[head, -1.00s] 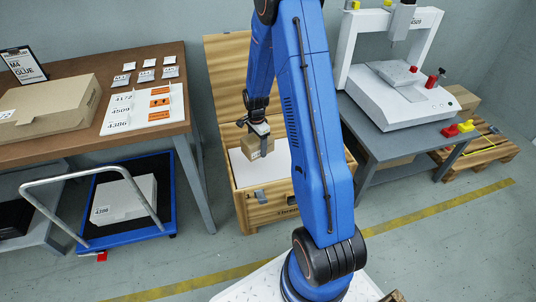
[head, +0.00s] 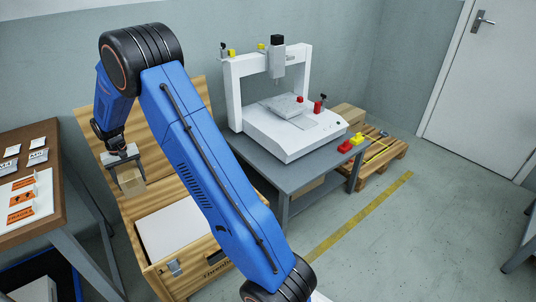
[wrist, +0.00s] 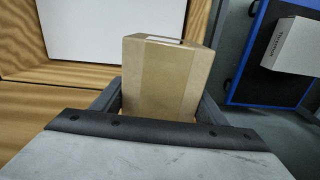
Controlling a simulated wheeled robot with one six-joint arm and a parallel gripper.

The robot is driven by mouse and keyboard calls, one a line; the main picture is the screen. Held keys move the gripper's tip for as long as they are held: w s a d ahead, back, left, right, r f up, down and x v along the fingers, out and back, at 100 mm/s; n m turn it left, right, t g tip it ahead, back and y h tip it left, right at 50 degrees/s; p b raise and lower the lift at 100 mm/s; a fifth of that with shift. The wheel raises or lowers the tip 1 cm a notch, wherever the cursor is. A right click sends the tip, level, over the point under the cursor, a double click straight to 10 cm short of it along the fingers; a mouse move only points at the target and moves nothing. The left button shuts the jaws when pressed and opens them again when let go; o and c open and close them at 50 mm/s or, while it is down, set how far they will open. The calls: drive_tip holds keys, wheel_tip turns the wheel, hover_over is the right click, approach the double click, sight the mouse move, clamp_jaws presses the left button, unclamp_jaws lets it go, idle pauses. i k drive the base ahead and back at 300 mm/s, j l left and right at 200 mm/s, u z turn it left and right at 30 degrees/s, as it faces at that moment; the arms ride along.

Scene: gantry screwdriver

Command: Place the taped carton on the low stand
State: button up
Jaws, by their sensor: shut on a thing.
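The taped carton (head: 131,183) is a small brown box held above the open wooden crate (head: 196,272). In the wrist view the carton (wrist: 165,85) shows a lighter tape strip down its face and a label on its top edge. My gripper (head: 127,165) is shut on it, with one finger on each side in the wrist view (wrist: 160,100). I cannot tell for sure which thing is the low stand; a grey piece of furniture (head: 524,240) is cut off at the right edge.
A grey table (head: 270,172) right of the crate bears the white gantry machine (head: 290,133). A brown table (head: 68,215) stands at left. The floor at right is open, crossed by a yellow line (head: 360,220).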

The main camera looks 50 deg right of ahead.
sight(294, 178)
drive_tip(key=k+l, duration=0.1)
drive_tip(key=l, duration=0.3)
drive_tip(key=k+l+z, duration=0.1)
drive_tip(key=l, duration=0.3)
drive_tip(key=k+l, duration=0.15)
drive_tip(key=l, duration=0.25)
drive_tip(key=k+l, duration=0.55)
drive_tip(key=l+u, duration=0.15)
drive_tip(key=i+l, duration=0.05)
drive_tip(key=l, duration=0.05)
